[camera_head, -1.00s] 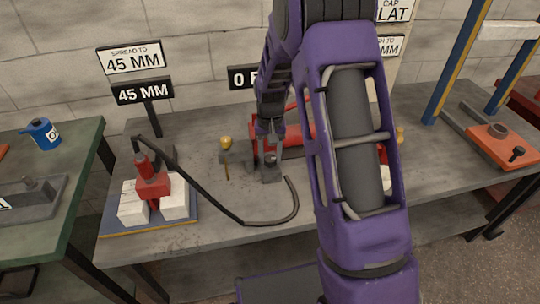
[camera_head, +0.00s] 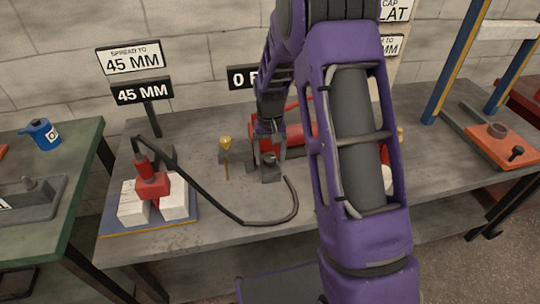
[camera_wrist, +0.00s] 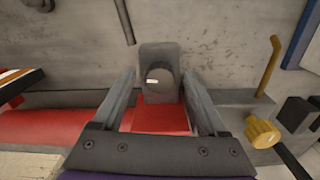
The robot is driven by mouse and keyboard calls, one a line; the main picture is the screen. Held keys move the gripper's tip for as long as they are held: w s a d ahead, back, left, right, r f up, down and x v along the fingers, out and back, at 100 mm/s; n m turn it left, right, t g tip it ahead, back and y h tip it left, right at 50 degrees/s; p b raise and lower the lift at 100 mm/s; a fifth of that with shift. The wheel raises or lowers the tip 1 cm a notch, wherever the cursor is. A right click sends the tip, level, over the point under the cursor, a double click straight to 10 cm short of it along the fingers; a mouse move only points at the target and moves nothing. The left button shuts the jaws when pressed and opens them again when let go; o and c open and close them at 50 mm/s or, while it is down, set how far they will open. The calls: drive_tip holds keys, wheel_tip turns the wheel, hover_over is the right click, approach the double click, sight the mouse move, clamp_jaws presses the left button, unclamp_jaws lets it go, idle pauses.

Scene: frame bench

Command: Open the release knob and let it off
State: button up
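The release knob (camera_wrist: 160,78) is a dark round knob with a small pale mark, on a grey block (camera_wrist: 158,54) at the end of the red hand pump (camera_wrist: 160,118). In the head view the knob (camera_head: 268,157) sits on the block at the pump's near left end. My gripper (camera_wrist: 159,76) is open, with one finger on each side of the knob and visible gaps between. In the head view my gripper (camera_head: 269,148) is just behind and above the knob. My arm hides part of the pump.
A yellow knob (camera_head: 225,143) stands just left of the gripper. A black hose (camera_head: 200,187) curves across the bench to a red spreader (camera_head: 152,183) between white blocks on a blue plate. Signs reading 45 MM (camera_head: 142,92) stand behind. The bench front is clear.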

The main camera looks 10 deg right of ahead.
sight(269, 159)
wheel_tip(269, 159, up, 17)
drive_tip(key=p, duration=0.2)
drive_tip(key=shift+r, duration=0.2)
drive_tip(key=shift+a, duration=0.1)
idle(0.4)
